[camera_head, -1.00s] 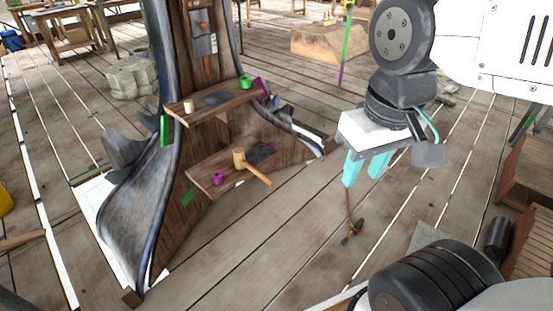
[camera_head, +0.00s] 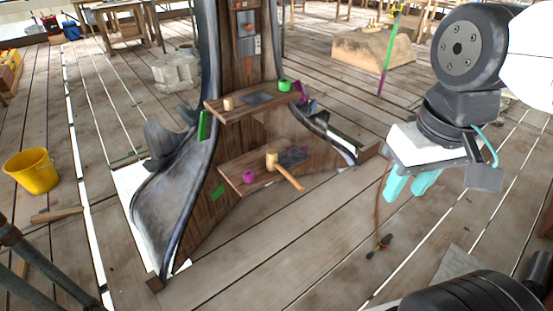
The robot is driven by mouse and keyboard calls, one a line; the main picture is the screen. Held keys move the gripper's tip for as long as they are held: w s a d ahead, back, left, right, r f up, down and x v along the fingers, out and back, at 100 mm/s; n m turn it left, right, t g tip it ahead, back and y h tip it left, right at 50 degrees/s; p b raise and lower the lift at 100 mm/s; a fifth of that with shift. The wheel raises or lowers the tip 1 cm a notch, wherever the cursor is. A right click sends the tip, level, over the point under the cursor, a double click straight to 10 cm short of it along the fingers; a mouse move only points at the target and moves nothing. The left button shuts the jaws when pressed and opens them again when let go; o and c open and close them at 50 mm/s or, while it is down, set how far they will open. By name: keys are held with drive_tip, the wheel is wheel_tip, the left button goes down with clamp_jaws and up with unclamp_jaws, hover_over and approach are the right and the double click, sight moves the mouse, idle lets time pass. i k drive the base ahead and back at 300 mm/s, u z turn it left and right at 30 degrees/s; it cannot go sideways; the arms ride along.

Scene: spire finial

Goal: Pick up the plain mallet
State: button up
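A wooden mallet (camera_head: 271,161) lies on the lower shelf of the dark wood-and-metal spire piece, left of centre. Its pale head is at the left and its handle sticks out over the shelf's front edge toward the lower right. I see no marking on it at this size. My gripper (camera_head: 411,189) hangs at the right of the view, well apart from the mallet. Its two teal fingers are spread with nothing between them.
The lower shelf (camera_head: 232,178) also holds a magenta ring-like piece (camera_head: 249,177) and a dark plate. The upper shelf (camera_head: 216,112) holds a tan cylinder (camera_head: 228,103) and a green piece (camera_head: 285,86). A yellow bucket (camera_head: 31,171) stands left. A corded tool (camera_head: 379,246) lies on the floor.

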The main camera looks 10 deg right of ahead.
sight(272, 164)
drive_tip(key=z, duration=0.2)
drive_tip(key=i, duration=1.85)
drive_tip(key=u, duration=0.45)
